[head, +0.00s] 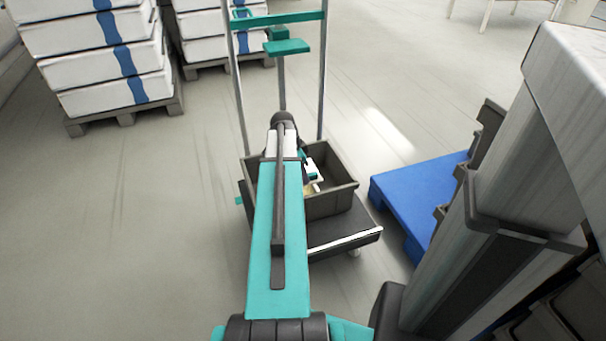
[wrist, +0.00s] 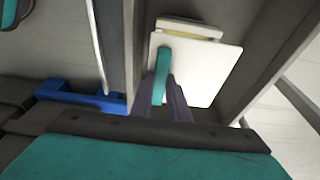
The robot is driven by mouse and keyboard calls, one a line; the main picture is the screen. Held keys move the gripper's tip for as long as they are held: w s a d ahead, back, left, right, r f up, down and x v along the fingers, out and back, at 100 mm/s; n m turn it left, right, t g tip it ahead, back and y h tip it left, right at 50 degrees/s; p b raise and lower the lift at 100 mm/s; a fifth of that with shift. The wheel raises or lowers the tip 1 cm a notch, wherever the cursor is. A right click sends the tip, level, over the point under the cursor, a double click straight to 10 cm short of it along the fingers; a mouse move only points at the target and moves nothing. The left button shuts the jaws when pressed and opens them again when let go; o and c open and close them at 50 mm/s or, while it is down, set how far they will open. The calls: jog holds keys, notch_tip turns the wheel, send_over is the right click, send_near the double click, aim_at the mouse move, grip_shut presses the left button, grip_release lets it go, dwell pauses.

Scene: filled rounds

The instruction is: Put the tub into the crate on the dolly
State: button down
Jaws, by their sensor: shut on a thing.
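The tub (wrist: 208,70) shows a flat white face in the wrist view, with a pale yellow part at its far edge. In the head view the tub (head: 314,168) is small and partly hidden by my gripper (head: 305,160) and arm. It appears within the opening of the dark grey crate (head: 333,203). The crate stands on the dolly (head: 345,240), which has upright poles and a teal crossbar. In the wrist view crate walls (wrist: 262,55) flank the tub. I cannot tell whether the tub touches the crate floor.
A blue platform (head: 405,195) stands right of the dolly, with dark bins beside it. A grey column fills the right side. White stacked boxes (head: 115,60) on pallets stand at the back left. The floor left of the dolly is clear.

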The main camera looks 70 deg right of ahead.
jog(key=shift+f+b, duration=1.5)
jog(key=shift+f, duration=1.75)
jog(key=shift+f, duration=0.25)
jog(key=c, duration=1.6)
grip_release()
jog(key=shift+o, duration=0.3)
jog(key=o, duration=0.4)
jog(key=shift+r+p, duration=2.8)
jog(key=shift+r, duration=0.75)
